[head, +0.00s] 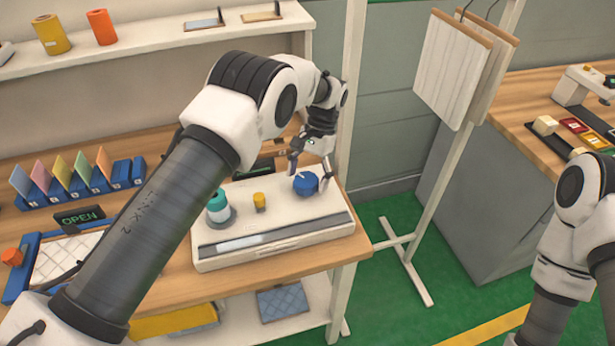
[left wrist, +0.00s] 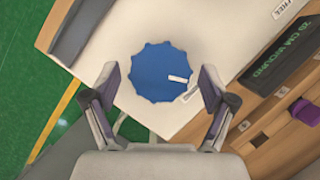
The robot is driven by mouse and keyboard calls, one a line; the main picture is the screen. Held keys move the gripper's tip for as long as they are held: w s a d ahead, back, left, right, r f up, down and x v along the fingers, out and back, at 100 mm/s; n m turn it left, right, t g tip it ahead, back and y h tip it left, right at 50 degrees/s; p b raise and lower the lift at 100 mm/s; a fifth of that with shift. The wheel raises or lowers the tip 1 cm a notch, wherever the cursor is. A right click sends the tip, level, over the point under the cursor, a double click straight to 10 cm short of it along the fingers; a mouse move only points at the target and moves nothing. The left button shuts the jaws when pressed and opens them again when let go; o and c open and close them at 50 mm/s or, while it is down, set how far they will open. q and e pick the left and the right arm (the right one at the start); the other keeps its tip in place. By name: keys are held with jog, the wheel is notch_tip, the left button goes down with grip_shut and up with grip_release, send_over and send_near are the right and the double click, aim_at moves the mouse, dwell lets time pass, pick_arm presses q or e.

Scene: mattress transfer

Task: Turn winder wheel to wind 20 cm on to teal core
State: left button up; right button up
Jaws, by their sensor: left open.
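The blue winder wheel (head: 306,184) sits at the right end of the white winder (head: 275,238) on the wooden table. In the left wrist view the wheel (left wrist: 160,72) has a scalloped rim and a white mark pointing right. My left gripper (head: 311,160) is above the wheel, open, with its fingers (left wrist: 159,90) on either side of the wheel's near part and no clear contact. The teal core (head: 217,201) stands upright at the winder's left, with a white band below its teal top. My right arm shows at the right edge, but its gripper is out of view.
A dark display (left wrist: 278,66) beside the winder reads "20 CM WOUND". An OPEN sign (head: 80,215) and a rack of coloured cards (head: 62,178) are to the left. A white post stands right of the table.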

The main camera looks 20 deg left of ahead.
pick_arm(q)
jog(key=a+v, duration=0.1)
jog(key=v, duration=0.6)
jog(key=shift+d, duration=0.5)
jog(key=shift+r, duration=0.15)
